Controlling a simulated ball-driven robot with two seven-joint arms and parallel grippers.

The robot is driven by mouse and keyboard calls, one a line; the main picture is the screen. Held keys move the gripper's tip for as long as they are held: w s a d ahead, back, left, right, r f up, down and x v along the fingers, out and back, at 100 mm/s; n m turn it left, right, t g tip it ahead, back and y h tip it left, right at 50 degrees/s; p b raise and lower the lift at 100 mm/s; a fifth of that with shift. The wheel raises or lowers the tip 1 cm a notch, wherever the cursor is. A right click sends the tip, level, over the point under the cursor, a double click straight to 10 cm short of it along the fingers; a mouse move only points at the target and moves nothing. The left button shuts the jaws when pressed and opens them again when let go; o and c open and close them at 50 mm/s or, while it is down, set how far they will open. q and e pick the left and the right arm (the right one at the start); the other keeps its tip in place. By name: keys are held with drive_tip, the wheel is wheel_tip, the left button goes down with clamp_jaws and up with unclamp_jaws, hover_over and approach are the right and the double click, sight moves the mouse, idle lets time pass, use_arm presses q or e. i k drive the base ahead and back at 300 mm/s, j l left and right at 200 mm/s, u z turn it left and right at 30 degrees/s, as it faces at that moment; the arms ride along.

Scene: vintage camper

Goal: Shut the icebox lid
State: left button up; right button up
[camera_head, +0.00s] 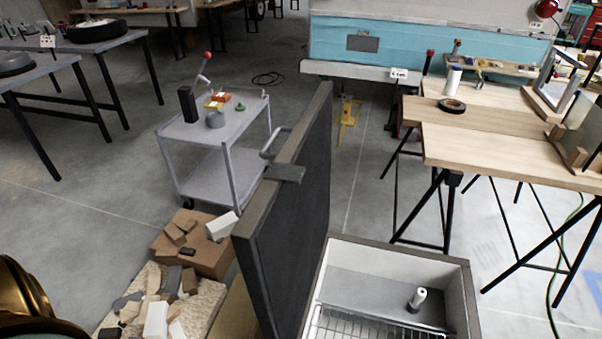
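The icebox (467,290) stands at the bottom, right of centre, cut off by the lower edge. It has a grey-brown rim and a white inside. The icebox lid (290,230) is open and stands nearly upright along the left side of the box. It is a thick dark panel with a brownish edge. A metal handle (268,150) and a grey tab show at its outer left face and edge. Neither of my grippers is in view.
A grey trolley (225,175) stands behind the lid, to the left. A box and a pile of blocks (180,290) lie left of the lid. Wooden trestle tables (500,150) stand at the right. A rounded brass-coloured shape fills the lower left corner.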

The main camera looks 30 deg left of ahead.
sight(277, 240)
drive_tip(key=k+j, duration=0.1)
drive_tip(key=j, duration=0.7)
drive_tip(key=k+j, duration=0.1)
drive_tip(key=j, duration=0.65)
